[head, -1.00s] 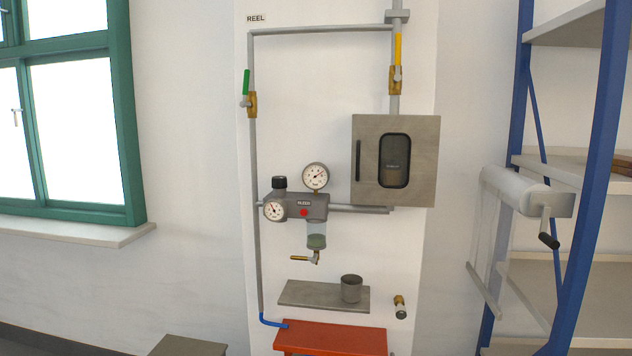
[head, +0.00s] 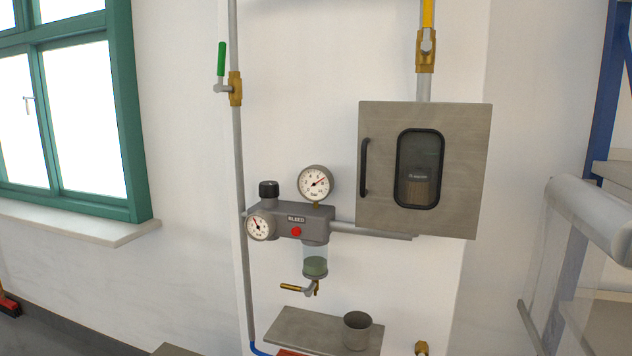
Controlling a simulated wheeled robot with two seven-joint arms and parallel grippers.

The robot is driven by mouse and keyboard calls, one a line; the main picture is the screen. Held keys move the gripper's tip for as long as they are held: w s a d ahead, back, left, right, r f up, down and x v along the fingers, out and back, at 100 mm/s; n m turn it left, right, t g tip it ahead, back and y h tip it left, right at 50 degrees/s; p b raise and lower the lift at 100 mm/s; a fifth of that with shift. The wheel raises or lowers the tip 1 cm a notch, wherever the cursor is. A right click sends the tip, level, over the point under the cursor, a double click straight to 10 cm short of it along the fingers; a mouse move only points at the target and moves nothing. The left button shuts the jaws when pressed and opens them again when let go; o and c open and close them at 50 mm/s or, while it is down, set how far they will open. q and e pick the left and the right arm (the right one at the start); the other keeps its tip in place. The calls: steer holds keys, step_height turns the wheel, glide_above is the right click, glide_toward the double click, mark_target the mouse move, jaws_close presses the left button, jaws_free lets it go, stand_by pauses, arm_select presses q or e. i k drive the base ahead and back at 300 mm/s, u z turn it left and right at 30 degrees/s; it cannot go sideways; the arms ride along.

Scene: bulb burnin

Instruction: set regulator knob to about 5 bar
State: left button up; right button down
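The regulator is a dark grey block (head: 290,222) on the wall pipework, with a black knob (head: 268,190) upright on its top left. A smaller white gauge (head: 259,227) sits at the block's left front. A red button (head: 296,231) is on the block's front beside a label reading BLEED. A clear bowl with greenish content (head: 315,264) hangs below. Neither of my grippers shows in the head view.
A steel cabinet (head: 468,170) with a dark window juts out right of the regulator. A shelf (head: 290,328) with a metal cup (head: 357,331) is below. A green-handled valve (head: 235,89) and yellow-handled valve (head: 426,50) are above. Open space lies in front.

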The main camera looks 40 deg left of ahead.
mark_target(267, 188)
steer(key=u, duration=0.55)
steer(key=i, duration=0.8)
steer(key=u, duration=0.85)
